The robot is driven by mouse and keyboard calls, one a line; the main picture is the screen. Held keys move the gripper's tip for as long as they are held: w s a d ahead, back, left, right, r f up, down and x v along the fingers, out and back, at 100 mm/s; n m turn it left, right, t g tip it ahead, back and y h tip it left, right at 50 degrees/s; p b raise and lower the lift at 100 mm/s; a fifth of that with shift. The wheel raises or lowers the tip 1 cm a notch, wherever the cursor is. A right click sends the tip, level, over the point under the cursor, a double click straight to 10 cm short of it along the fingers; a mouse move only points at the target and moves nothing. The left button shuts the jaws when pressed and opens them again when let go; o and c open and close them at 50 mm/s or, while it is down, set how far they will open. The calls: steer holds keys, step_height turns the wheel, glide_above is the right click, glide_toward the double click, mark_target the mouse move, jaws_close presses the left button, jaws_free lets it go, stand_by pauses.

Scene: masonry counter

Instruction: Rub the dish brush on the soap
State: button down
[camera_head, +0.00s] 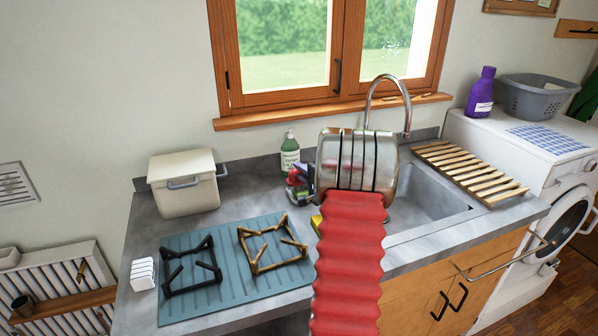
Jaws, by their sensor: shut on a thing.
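My gripper (299,184) shows only in part, to the left of my large metal wrist and red arm, over the counter in front of the green bottle. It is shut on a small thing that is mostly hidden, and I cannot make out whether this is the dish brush. No dish brush shows clearly elsewhere. A yellow piece (317,224) peeks out on the counter below the gripper, left of my red arm. It may be the soap or a sponge; most of it is hidden. A white ribbed block (143,274) stands at the counter's left front edge.
A green bottle (290,152) stands behind my gripper. A cream bin (184,184) is at the back left. Two pan supports, black (190,268) and brass (272,243), lie on a blue mat (226,301). The sink (425,200) and wooden rack (470,170) are to the right.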

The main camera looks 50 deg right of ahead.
stand_by(0.6)
steer(key=shift+r, duration=3.5)
